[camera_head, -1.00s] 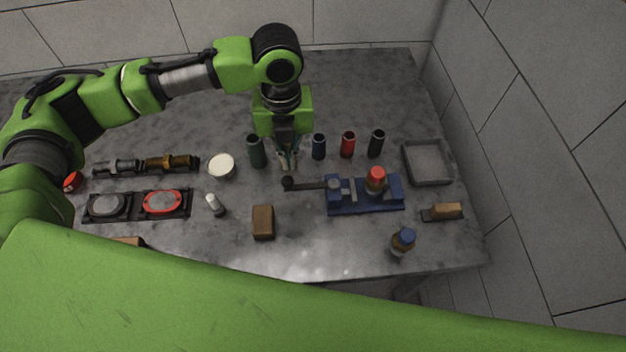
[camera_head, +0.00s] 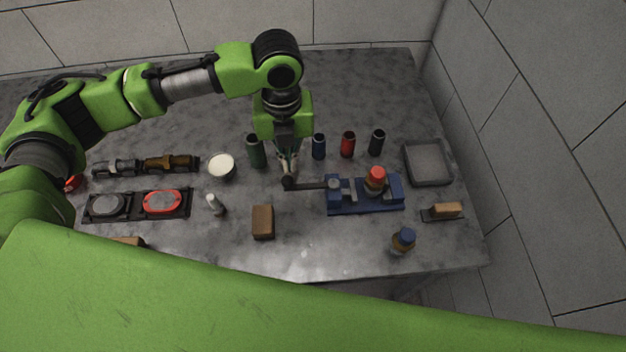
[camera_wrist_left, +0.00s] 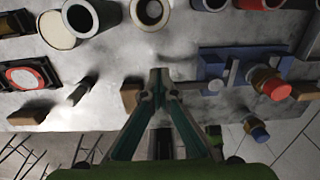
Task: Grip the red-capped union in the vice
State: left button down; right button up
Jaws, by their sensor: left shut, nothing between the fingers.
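The blue vice (camera_head: 365,208) stands on the bench right of centre, its handle bar (camera_head: 310,186) reaching left to a dark knob (camera_head: 288,183). The red-capped union (camera_head: 376,178) stands upright in the vice, towards its right end; whether both jaws touch it I cannot tell. The wrist view also shows the vice (camera_wrist_left: 212,66) and the union's red cap (camera_wrist_left: 277,89). My left gripper (camera_head: 288,174) is shut and empty right at the knob; contact is unclear. In the wrist view its fingertips (camera_wrist_left: 160,76) meet, left of the vice. My right gripper is not in view.
Dark green, blue, red (camera_head: 348,144) and black cylinders stand behind the vice. A grey tray (camera_head: 428,162) is at the right. A blue-capped fitting (camera_head: 403,242) stands in front, near the bench edge. A brown block (camera_head: 263,222) lies left of the vice.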

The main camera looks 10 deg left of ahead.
pick_arm(q)
jog(key=shift+f, duration=1.25)
jog(key=shift+s, duration=0.1)
